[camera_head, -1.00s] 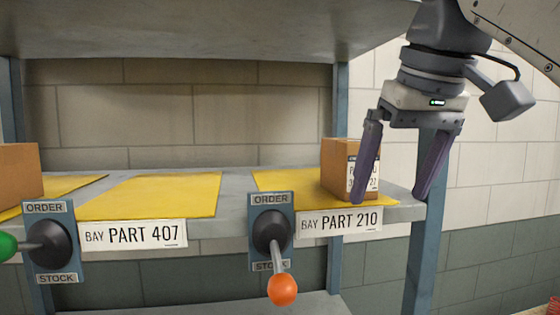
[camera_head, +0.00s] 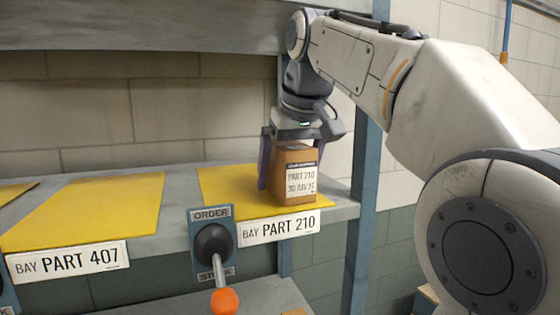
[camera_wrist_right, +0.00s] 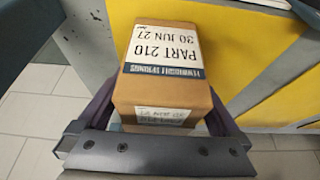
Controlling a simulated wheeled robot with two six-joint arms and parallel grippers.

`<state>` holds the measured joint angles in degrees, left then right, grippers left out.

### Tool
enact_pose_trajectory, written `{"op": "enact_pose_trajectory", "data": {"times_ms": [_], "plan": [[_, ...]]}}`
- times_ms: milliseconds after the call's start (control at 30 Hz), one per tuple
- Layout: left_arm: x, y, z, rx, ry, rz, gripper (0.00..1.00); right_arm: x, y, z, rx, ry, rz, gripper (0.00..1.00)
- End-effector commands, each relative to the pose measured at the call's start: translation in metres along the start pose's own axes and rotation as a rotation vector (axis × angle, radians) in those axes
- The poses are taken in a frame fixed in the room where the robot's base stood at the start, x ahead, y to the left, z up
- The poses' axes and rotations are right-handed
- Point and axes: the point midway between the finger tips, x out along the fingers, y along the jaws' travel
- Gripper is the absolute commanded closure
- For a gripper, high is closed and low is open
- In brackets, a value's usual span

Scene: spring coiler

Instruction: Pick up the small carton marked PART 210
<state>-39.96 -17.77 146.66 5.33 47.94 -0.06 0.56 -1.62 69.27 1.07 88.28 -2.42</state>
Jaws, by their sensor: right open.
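The small brown carton (camera_head: 299,178) with a white label reading PART 210 and 30 JUN 27 stands upright on the yellow mat (camera_head: 222,185) of the PART 210 bay. My left gripper is not in view.
The PART 407 bay's yellow mat (camera_head: 95,205) is empty. An ORDER/STOCK lever with an orange knob (camera_head: 225,301) points down at the shelf front. A blue-grey post (camera_head: 362,190) stands right of the carton. An upper shelf (camera_head: 130,30) overhangs the bays.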

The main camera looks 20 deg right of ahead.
Motion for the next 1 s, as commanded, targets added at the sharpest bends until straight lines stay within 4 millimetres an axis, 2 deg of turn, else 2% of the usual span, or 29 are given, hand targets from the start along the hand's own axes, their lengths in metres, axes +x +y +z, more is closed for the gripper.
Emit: {"op": "enact_pose_trajectory", "data": {"times_ms": [267, 300, 367, 500, 533, 1000], "plan": [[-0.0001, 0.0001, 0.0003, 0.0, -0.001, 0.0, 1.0, 0.0026, 0.0011, 0.0008, 0.002, 0.001, 0.001, 0.0], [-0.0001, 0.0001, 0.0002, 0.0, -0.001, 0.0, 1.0, 0.0025, 0.0012, 0.0008, 0.002, 0.001, 0.001, 0.15], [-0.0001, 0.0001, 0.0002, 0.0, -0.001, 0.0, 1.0, 0.0024, 0.0013, 0.0009, 0.002, 0.001, 0.001, 0.38], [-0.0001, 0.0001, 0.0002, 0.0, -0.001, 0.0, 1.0, 0.0023, 0.0013, 0.0009, 0.002, 0.001, 0.001, 0.92], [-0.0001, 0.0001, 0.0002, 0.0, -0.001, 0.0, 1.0, 0.0023, 0.0013, 0.0009, 0.002, 0.001, 0.001, 1.0], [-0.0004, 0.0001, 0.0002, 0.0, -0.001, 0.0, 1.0, 0.0, 0.0012, -0.0003, 0.002, 0.004, 0.001, 1.0]]}}
